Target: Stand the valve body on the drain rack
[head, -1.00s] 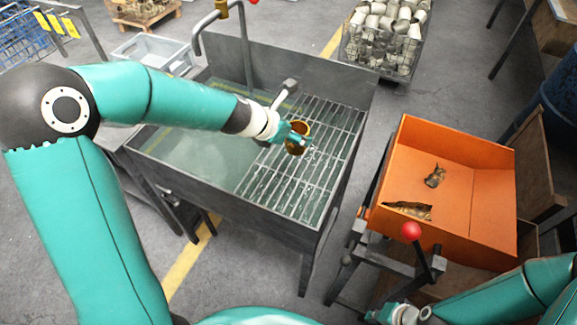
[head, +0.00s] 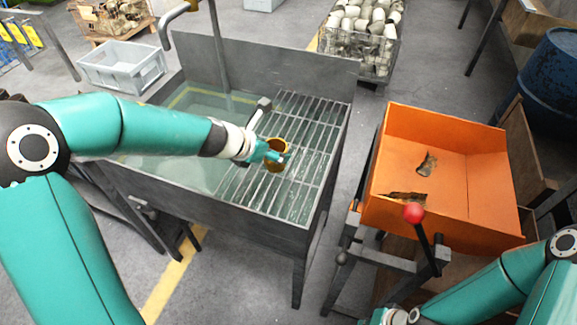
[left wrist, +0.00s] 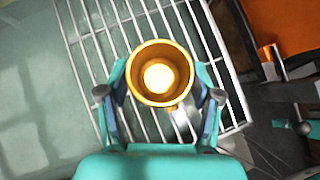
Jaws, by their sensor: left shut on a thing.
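The valve body (head: 279,147) is a small brass-coloured hollow piece. My left gripper (head: 270,153) is shut on it over the drain rack (head: 310,150), a grid of grey bars on the right side of the sink. In the left wrist view the valve body (left wrist: 160,62) shows its round open mouth to the camera between the two fingers of the gripper (left wrist: 160,95). The rack bars (left wrist: 110,20) lie behind it. I cannot tell whether its base touches the bars. My right gripper (head: 385,316) is at the bottom edge, partly cut off.
The sink's water-filled basin (head: 205,170) is left of the rack, with a tap pipe (head: 218,60) behind. An orange tray (head: 440,150) with dark holes stands right, beside a red-knobbed lever (head: 413,212). A crate of pale parts (head: 362,35) stands behind.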

